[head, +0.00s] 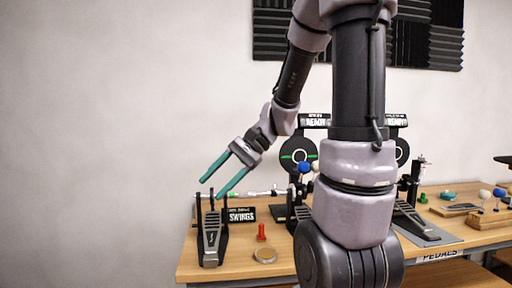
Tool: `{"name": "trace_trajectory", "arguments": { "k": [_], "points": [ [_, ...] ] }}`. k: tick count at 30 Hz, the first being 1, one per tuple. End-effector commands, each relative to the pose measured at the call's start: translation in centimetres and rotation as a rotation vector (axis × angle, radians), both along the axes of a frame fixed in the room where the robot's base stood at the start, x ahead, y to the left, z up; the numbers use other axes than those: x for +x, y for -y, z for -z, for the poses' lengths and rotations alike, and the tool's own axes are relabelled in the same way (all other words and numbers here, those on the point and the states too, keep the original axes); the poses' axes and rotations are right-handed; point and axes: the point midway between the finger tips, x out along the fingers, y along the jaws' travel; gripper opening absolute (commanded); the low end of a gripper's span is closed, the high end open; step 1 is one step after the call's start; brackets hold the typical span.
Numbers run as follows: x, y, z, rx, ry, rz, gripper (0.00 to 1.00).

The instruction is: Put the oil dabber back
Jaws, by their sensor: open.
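My gripper (211,189) is open and empty, its two teal fingers pointing down and left above the left end of the bench. Below it on the bench stands a black pedal (211,240) with upright posts. A small upright red piece (261,232) stands to the right of that pedal. A round tan disc (264,255) lies in front of the red piece. I cannot tell for sure which thing is the oil dabber. My arm hides the middle of the bench.
The wooden bench (195,272) has a black SWINGS sign (241,214) behind the red piece. Another pedal (414,222) is to the right of my arm. White and blue balls on a wooden stand (488,218) are at the far right. The air left of my gripper is clear.

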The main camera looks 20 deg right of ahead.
Motion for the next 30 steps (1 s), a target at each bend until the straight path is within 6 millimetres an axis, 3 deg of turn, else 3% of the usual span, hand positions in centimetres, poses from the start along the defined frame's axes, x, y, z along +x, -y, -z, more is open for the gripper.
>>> {"name": "trace_trajectory", "arguments": {
  "k": [6,13,19,30],
  "points": [
    [-3.8,3.1,-3.1,-0.376,0.293,-0.09,0.58],
    [-5.4,6.6,-7.3,-0.647,0.591,-0.086,0.58],
    [-5.9,7.8,-9.1,-0.731,0.707,-0.069,0.58],
    [-5.9,7.9,-9.3,-0.737,0.712,-0.067,0.58]
  ]
}}
